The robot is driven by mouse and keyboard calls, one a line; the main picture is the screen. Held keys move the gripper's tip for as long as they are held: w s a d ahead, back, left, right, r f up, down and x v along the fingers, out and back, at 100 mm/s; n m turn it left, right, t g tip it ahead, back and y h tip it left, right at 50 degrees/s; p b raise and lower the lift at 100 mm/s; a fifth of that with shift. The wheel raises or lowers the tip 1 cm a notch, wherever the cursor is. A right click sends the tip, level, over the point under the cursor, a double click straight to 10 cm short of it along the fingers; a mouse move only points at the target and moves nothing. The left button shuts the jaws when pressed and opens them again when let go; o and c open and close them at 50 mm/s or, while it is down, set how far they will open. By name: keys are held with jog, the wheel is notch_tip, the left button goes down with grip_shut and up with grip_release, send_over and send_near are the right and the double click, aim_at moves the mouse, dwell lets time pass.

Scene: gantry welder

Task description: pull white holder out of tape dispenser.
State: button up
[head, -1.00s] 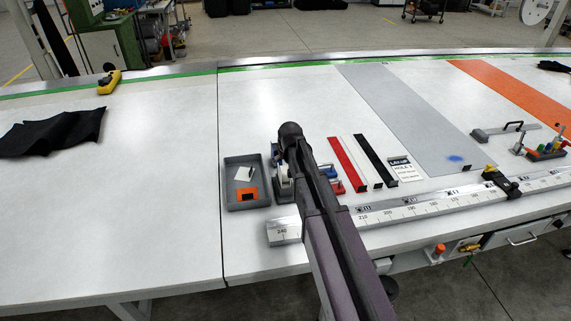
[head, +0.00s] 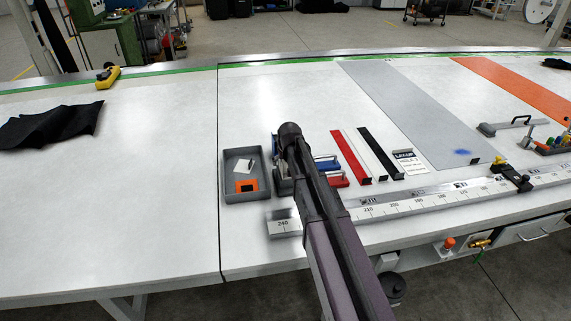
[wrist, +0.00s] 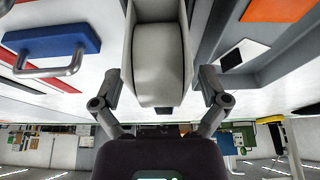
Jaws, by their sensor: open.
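The tape dispenser (wrist: 186,18) is a grey body in the wrist view, with walls on both sides of a pale, rounded white holder (wrist: 158,62). My gripper (wrist: 160,84) is open, with one finger on each side of the dispenser's end and visible gaps to it. No finger appears to grip the holder. In the head view my arm covers most of the dispenser (head: 281,185), and only its left edge shows. The gripper's fingers are hidden in the head view.
A grey tray (head: 228,178) with a white piece and an orange piece stands just left of the dispenser. Blue (head: 327,162) and red (head: 337,180) handled blocks stand close on the right. A long ruler rail (head: 400,203) lies in front.

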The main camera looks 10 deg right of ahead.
jog(key=shift+w+f, duration=0.2)
jog(key=shift+f, duration=0.25)
grip_shut()
jog(key=shift+r+p, duration=3)
jog(key=shift+r, duration=0.25)
dwell(0.6)
